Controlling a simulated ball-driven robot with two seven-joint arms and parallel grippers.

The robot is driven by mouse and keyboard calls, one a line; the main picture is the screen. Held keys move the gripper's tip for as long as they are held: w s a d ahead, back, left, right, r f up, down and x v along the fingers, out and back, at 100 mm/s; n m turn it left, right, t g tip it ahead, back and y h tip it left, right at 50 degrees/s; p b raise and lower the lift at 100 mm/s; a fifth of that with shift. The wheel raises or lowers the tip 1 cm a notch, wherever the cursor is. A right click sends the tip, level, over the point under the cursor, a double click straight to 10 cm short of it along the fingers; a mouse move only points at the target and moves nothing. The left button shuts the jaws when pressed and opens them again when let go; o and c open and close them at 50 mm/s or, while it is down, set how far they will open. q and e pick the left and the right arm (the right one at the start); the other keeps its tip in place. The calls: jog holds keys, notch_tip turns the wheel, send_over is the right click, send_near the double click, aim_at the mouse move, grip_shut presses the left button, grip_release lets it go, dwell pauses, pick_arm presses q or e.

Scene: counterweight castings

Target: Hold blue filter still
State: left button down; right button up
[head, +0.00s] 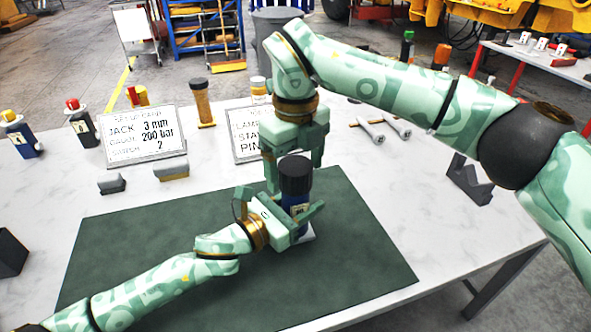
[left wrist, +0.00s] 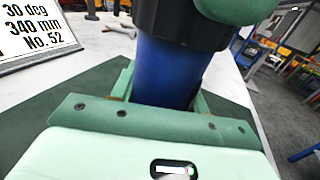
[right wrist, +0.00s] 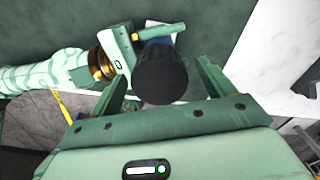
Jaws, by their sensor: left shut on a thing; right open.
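The blue filter (head: 294,203) stands upright over the green mat (head: 130,255), with a black cap (head: 295,175) on top and a white patch under it. In the left wrist view its blue body (left wrist: 168,72) sits between my left gripper's fingers. My left gripper (head: 296,218) is shut on the blue body from the left. My right gripper (head: 292,165) hangs above and behind the filter, pointing down. In the right wrist view the black cap (right wrist: 161,72) shows between the open fingers, apart from them. The filter's lower end is partly hidden by my left gripper.
Two sign boards (head: 145,135) stand at the back of the white table (head: 400,180). Blue and black bottles (head: 20,135) stand at the left, with small grey blocks (head: 112,184) nearer. A dark V-shaped block (head: 468,180) is at the right. The mat's right part is clear.

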notch_tip(320, 180, up, 11)
jog(key=shift+f, duration=0.2)
pick_arm(q)
jog(key=c, duration=0.6)
grip_release()
jog(key=shift+c, duration=0.2)
jog(key=p+v, duration=0.1)
jog(key=v, duration=0.7)
jog(key=shift+p, duration=0.3)
jog(key=v, duration=0.8)
jog(key=shift+a, duration=0.15)
pick_arm(e)
jog(key=r, duration=0.2)
jog(key=shift+s+r, duration=0.3)
jog(key=shift+r, duration=0.1)
